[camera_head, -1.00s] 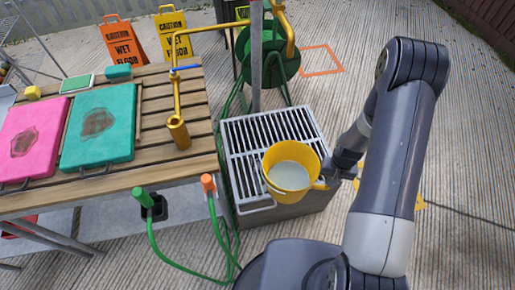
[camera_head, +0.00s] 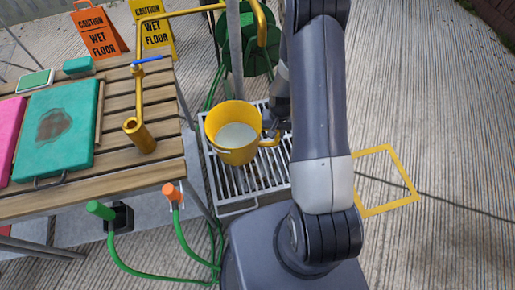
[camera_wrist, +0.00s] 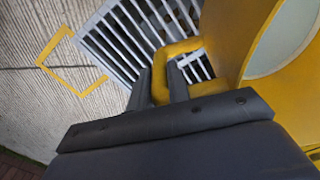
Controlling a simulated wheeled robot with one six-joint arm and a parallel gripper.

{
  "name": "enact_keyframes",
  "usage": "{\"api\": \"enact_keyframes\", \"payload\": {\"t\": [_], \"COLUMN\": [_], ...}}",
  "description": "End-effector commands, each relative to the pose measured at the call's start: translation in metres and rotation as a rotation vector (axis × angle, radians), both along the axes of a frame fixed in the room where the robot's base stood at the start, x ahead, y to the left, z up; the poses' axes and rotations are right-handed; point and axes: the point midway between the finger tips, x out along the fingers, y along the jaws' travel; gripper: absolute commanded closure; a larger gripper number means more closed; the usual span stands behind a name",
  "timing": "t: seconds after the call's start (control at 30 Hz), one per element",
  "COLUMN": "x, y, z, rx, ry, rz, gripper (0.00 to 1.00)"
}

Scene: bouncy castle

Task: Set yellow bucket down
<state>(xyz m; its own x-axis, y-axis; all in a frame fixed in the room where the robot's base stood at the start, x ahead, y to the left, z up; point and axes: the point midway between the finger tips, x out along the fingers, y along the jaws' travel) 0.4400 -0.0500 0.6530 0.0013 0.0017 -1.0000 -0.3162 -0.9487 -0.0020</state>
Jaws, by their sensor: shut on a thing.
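The yellow bucket (camera_head: 232,133) holds a pale greyish liquid. In the head view it is upright or nearly so, over the slatted metal grate (camera_head: 225,188). I cannot tell whether its base touches the grate. My gripper (camera_head: 277,127) is at the bucket's right side, shut on its handle, partly hidden behind my arm. In the wrist view, my gripper (camera_wrist: 172,88) has its fingers around the yellow handle, and the bucket's wall (camera_wrist: 238,40) fills the upper right. A yellow square outline (camera_head: 387,180) is on the ground to the right; it also shows in the wrist view (camera_wrist: 62,68).
Wet-floor signs (camera_head: 97,32) and a green hose reel (camera_head: 240,45) stand behind. The right ground is clear.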

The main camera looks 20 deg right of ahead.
Motion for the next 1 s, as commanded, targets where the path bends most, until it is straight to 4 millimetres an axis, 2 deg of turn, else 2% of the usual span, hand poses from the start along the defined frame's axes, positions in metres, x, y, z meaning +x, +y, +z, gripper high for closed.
{"api": "enact_keyframes", "payload": {"t": [0.03,0.2,0.4,0.6,0.9,1.0], "x": [0.001,-0.005,-0.012,-0.016,-0.016,-0.016], "y": [-0.012,-0.041,-0.063,-0.071,-0.071,-0.071], "z": [-0.007,-0.005,-0.002,-0.004,-0.048,-0.057], "rx": [-0.001,0.002,0.004,0.005,0.005,0.004], "ry": [-0.008,-0.007,-0.008,-0.004,-0.002,-0.005], "rz": [-0.064,-0.255,-0.406,-0.464,-0.467,-0.467], "gripper": [1.0,1.0,1.0,1.0,1.0,1.0]}}
